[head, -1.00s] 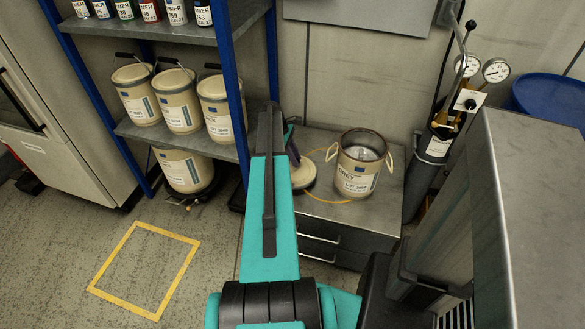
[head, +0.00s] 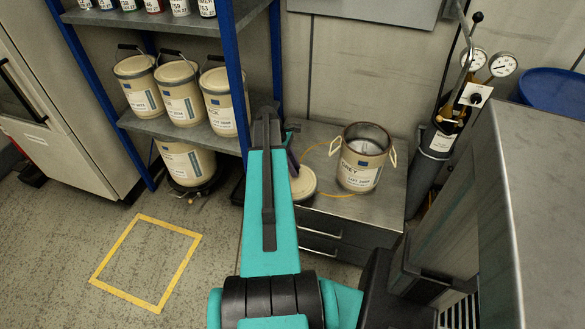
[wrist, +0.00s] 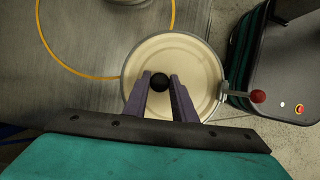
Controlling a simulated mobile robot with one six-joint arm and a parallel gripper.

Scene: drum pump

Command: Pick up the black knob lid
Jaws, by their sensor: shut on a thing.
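The lid (wrist: 200,70) is a round cream disc with a grey rim and a small black knob (wrist: 159,81) at its middle. In the wrist view, my gripper (wrist: 160,84) has its two purple fingers shut on the knob. In the head view the lid (head: 302,184) shows beside the grey cabinet top's left part, partly hidden behind my teal arm. From these views I cannot tell whether the lid touches the surface under it. My gripper is mostly hidden there by the arm.
An open cream pail (head: 360,172) labelled GREY stands on the grey cabinet (head: 385,210), right of the lid. A yellow ring marks the cabinet top. A shelf (head: 170,130) with several pails stands at left. A gas cylinder with gauges (head: 440,140) is at right.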

